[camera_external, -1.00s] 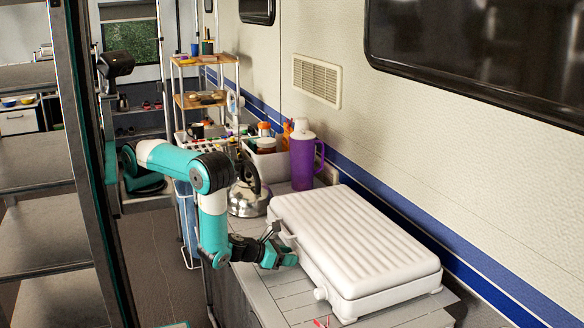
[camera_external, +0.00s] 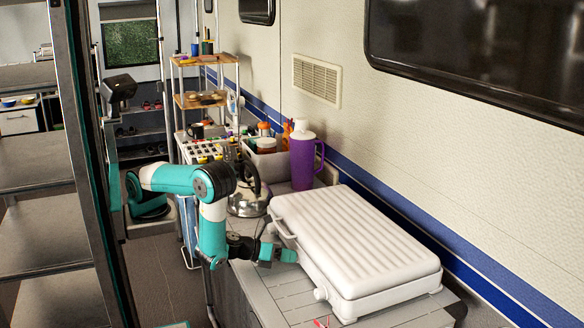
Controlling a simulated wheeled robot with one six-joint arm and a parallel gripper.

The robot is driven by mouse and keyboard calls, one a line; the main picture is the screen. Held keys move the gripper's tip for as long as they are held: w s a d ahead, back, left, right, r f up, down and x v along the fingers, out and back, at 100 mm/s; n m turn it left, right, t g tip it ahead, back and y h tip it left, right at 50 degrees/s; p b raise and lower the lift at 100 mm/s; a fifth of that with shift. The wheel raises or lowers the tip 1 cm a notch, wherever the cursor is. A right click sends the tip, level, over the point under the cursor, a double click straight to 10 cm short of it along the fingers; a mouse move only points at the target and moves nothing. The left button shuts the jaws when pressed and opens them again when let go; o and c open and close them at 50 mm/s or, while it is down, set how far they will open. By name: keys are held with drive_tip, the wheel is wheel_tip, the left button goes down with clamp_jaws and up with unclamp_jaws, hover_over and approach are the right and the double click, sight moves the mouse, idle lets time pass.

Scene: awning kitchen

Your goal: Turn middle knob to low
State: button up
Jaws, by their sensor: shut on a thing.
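A white stove with a ribbed, closed lid (camera_external: 355,238) sits on the grey slatted counter. One round white knob (camera_external: 320,294) shows at the near end of its front side. My gripper (camera_external: 292,256) is at the middle of that side, touching the front, shut on the middle knob. The knob itself is hidden behind the fingers, so its setting cannot be read.
A metal kettle (camera_external: 247,200) with a dark handle stands just beyond the stove, close to my forearm. A purple jug (camera_external: 303,162) stands behind it by the wall. A small red item (camera_external: 321,323) lies at the counter's near edge.

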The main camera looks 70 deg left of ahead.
drive_tip(key=b, duration=0.3)
drive_tip(key=shift+w+d+f+n+h, duration=0.1)
drive_tip(key=shift+f+n+h, duration=0.05)
drive_tip(key=shift+n+h, duration=0.15)
drive_tip(key=shift+r+b, duration=0.35)
drive_tip(key=shift+b, duration=0.4)
drive_tip(key=o, duration=0.9)
drive_tip(key=shift+f, duration=0.1)
drive_tip(key=shift+p, duration=0.75)
